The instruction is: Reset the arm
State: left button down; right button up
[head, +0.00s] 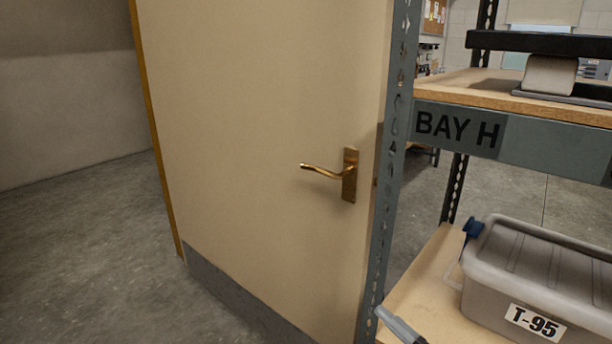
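Neither of my grippers can be made out in the head view. A cream door (250,130) stands at the middle, with a brass lever handle (325,173) near its right edge. The door stands at an angle, with a grey kick plate (240,300) along its bottom. A small light-grey elongated thing (400,326) shows at the bottom edge by the shelf post, cut off by the frame; I cannot tell what it is.
A grey metal rack post (392,180) stands right of the door. Its upper shelf (455,88) carries a BAY H label (457,127) and a grey-and-black device (549,75). The lower shelf (425,285) holds a lidded grey box (480,290) marked T-95. Floor (80,240) at left is clear.

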jog(key=s+d+f+m+g+h+p, duration=0.1)
jog(key=s+d+f+m+g+h, duration=0.1)
jog(key=s+d+f+m+h, duration=0.3)
jog(key=s+d+f+m+g+h+p, duration=0.1)
jog(key=s+d+f+m+g+h, duration=0.2)
jog(key=s+f+m, duration=0.7)
notch_tip(320, 180, down, 3)
jog(key=d+m+h, duration=0.2)
jog(key=h, duration=0.1)
jog(key=shift+f, duration=0.15)
